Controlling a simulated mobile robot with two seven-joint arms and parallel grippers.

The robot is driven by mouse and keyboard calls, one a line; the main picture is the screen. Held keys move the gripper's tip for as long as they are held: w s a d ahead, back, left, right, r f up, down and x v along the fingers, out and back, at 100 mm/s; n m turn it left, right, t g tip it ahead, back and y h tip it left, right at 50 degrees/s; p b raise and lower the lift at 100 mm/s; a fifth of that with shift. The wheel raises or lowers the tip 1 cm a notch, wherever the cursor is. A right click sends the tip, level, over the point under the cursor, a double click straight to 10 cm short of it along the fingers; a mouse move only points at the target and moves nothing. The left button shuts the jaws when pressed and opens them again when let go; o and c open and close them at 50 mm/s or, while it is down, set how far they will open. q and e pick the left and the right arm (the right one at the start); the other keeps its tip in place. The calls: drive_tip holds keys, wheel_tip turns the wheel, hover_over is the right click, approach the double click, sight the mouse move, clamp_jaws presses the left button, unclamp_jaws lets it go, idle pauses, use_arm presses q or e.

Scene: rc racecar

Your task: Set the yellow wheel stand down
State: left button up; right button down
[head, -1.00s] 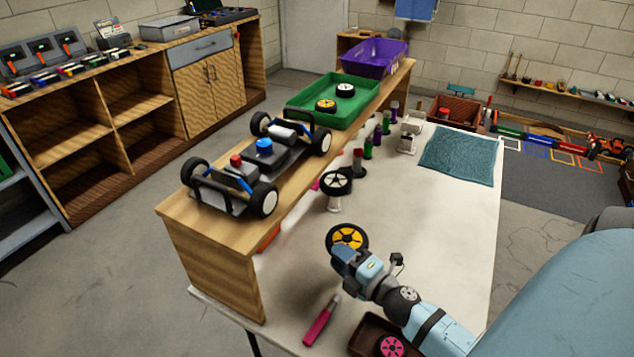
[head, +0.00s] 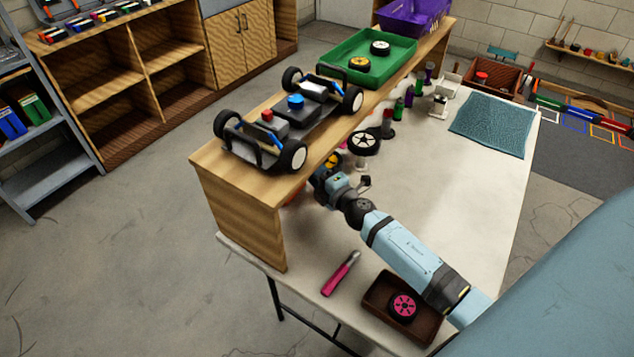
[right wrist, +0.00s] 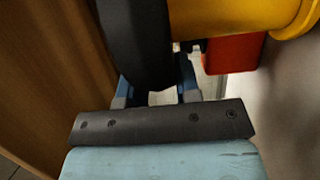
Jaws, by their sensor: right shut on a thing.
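The yellow-hubbed wheel (head: 331,162) is partly hidden behind my right gripper (head: 322,182) in the head view. In the right wrist view its black tyre (right wrist: 138,40) lies between the blue fingers of my right gripper (right wrist: 155,92), which is shut on it. A yellow rounded part (right wrist: 235,15) shows beside the tyre. The gripper is low beside the wooden shelf's side, over the white table. I cannot tell whether the wheel's stand touches the table. My left gripper is not in view.
A white-hubbed wheel on a stand (head: 364,143) is close behind. A red block (right wrist: 232,52) is near the yellow part. The wooden shelf (head: 240,215) bears the racecar (head: 290,120). A pink-handled tool (head: 340,275) and brown tray (head: 375,303) lie in front.

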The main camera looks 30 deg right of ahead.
wheel_tip(320, 180, down, 4)
drive_tip(key=shift+r+b, duration=0.2)
drive_tip(key=shift+b, duration=0.85)
drive_tip(key=c, duration=0.8)
unclamp_jaws()
drive_tip(key=shift+r, duration=0.1)
drive_tip(key=s, duration=0.8)
drive_tip(key=s+d, duration=0.1)
drive_tip(key=s, duration=0.3)
drive_tip(key=shift+r+b, duration=0.1)
drive_tip(key=shift+b, duration=0.3)
